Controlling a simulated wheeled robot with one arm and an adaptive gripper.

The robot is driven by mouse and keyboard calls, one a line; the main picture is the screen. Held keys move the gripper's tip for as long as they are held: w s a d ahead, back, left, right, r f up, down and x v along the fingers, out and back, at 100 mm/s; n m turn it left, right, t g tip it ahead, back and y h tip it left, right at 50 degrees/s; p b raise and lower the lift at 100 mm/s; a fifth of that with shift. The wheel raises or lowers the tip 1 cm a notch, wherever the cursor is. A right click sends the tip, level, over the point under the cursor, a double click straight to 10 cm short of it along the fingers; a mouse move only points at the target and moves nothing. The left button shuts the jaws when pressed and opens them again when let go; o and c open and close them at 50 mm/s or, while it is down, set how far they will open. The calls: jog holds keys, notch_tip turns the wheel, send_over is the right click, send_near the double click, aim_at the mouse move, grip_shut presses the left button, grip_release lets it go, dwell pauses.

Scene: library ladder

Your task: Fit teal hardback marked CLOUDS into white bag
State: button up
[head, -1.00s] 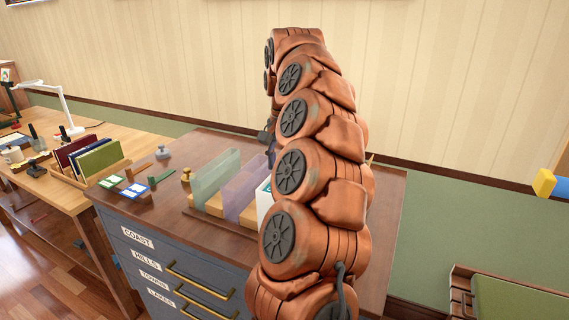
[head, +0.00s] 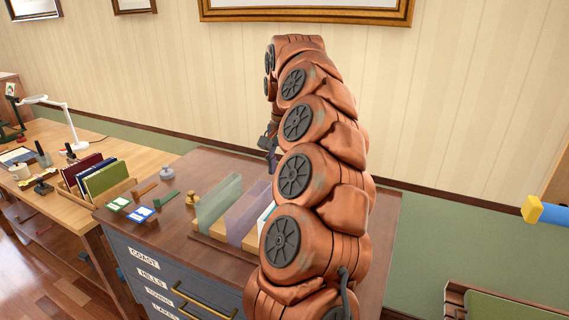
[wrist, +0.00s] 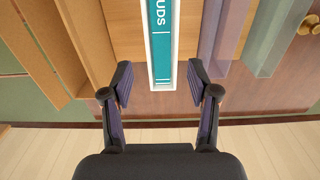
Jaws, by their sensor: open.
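The teal hardback (wrist: 161,40) shows in the wrist view as a narrow face with the white letters "UDS". White edging runs along its two sides and its end; I cannot tell whether this is the white bag or part of the book. My gripper (wrist: 160,83) is open and empty, with one finger to each side of the book's end, apart from it. In the head view, a white and teal edge (head: 265,215) shows beside my arm, which hides most of it. My gripper (head: 268,142) is partly hidden there. No separate white bag is clearly visible.
Green (head: 218,203) and purple (head: 247,212) translucent panels stand in a wooden rack on the cabinet top (head: 215,160). A brass knob (head: 193,196) and blue-white cards (head: 140,213) lie left. A desk (head: 150,161) holds several books. A blue and yellow object (head: 545,210) is at right.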

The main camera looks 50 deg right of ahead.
notch_tip(320, 180, up, 6)
jog(key=p, duration=0.5)
jog(key=w+a+f+n+b, duration=0.3)
jog(key=w+a+f+n, duration=0.1)
jog(key=w+a, duration=0.5)
jog(key=w+a+f+n+b, duration=0.3)
jog(key=w+a, duration=0.7)
jog(key=a, duration=0.4)
jog(key=shift+a+f+n, duration=0.25)
jog(key=shift+f+n, duration=0.25)
jog(key=shift+f, duration=0.25)
jog(key=s+a+n, duration=0.2)
jog(key=s+a, duration=0.3)
jog(key=s, duration=0.4)
jog(key=s+a+n, duration=0.3)
jog(key=s+a, duration=0.2)
jog(key=s, duration=0.4)
jog(key=s+f+g, duration=0.1)
jog(key=s+f, duration=0.4)
jog(key=s, duration=0.7)
jog(key=s+a+f+n, duration=0.1)
jog(key=s+f, duration=0.3)
jog(key=s, duration=0.8)
jog(key=shift+a+f+n+g, duration=0.3)
jog(key=shift+f+g, duration=0.1)
